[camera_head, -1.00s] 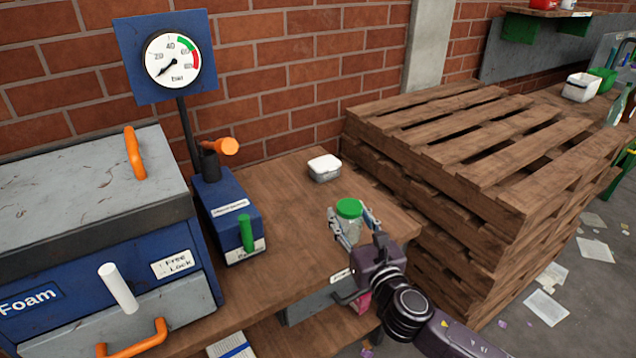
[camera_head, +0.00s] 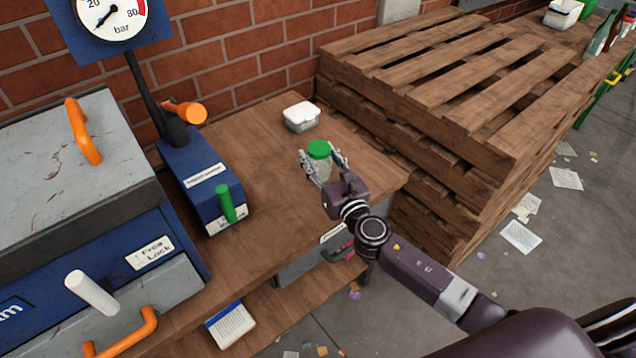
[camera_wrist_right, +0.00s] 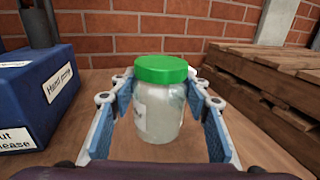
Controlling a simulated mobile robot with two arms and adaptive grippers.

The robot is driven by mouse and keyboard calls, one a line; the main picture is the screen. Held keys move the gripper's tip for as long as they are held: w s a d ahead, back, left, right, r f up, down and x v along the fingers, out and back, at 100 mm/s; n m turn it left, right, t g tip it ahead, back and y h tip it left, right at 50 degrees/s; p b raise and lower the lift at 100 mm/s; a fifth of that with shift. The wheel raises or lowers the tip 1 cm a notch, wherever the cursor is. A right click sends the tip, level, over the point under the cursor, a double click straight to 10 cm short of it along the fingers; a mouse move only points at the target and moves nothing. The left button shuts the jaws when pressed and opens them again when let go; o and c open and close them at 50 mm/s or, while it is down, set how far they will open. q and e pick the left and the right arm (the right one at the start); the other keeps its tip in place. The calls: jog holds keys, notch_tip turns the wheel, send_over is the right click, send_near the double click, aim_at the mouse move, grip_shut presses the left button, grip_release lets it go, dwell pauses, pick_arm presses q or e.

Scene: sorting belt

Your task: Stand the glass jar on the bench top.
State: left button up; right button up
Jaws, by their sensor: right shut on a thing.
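The glass jar (camera_head: 320,164) has a green lid and a pale, see-through body. It is upright between the fingers of my right gripper (camera_head: 322,170), which is shut on it. In the right wrist view the jar (camera_wrist_right: 160,105) stands between the two blue finger pads, with a label patch on its left side. The jar is over the right part of the wooden bench top (camera_head: 262,150). I cannot tell whether its base touches the wood. My left gripper is not in view.
A blue hand pump (camera_head: 200,180) stands to the left. Stacked wooden pallets (camera_head: 430,110) rise just right of the bench. Bare bench top lies between pump and jar.

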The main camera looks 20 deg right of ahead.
aim_at(324, 174)
notch_tip(324, 174, down, 3)
jog(key=shift+f+b, duration=0.1)
jog(key=shift+b, duration=0.5)
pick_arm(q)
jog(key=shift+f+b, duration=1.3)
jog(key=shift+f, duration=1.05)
pick_arm(e)
jog(key=shift+f, duration=2.05)
jog(key=shift+f, duration=0.2)
jog(key=o, duration=1.2)
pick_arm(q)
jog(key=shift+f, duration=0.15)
pick_arm(e)
jog(key=shift+o, duration=0.2)
jog(key=shift+r, duration=0.1)
